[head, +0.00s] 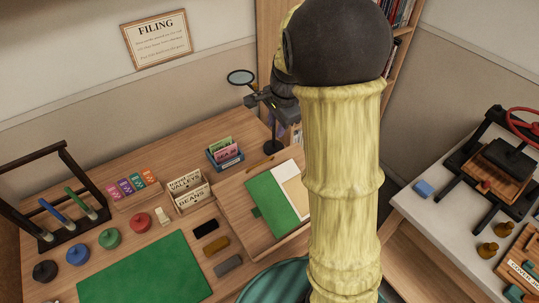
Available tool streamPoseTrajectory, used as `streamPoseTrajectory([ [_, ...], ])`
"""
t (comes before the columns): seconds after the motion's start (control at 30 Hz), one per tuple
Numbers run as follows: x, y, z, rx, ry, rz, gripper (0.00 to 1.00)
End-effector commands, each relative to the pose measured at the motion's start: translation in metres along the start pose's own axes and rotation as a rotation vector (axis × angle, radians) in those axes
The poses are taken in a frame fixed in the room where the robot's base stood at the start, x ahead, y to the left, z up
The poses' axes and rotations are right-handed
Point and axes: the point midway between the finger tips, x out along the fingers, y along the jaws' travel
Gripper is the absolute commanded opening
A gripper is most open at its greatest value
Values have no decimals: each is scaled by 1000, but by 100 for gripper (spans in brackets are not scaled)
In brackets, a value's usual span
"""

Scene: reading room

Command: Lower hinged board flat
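The hinged board (237,212) is a light wooden panel on the desk, right of centre. It looks tilted, with a ledge (284,243) along its lower edge; its exact angle and its hinge cannot be made out. A green folder (265,202) with pale sheets (294,188) lies on it. My yellow arm hides the board's right part. My gripper (255,101) is dark grey and small in the picture, above and behind the board, apart from it. It overlaps the magnifier's stand in the picture. Its fingers are too unclear to show whether they are open.
A round magnifier (241,77) stands behind the board. Left of the board are card boxes (188,192), a blue tray (225,160), dark blocks (206,229), a green mat (146,270) and stamps (110,238). A press (507,163) stands on the right-hand table.

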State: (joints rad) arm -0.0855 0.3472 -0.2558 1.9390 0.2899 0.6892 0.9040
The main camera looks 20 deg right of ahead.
Motion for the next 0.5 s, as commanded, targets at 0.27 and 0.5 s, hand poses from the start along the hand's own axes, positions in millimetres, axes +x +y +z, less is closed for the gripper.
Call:
streamPoseTrajectory([
  [0.27, 44, 1, 0, 1, -1, 4, 29],
  [0.5, 87, 1, 0, 2, -1, 4, 29],
])
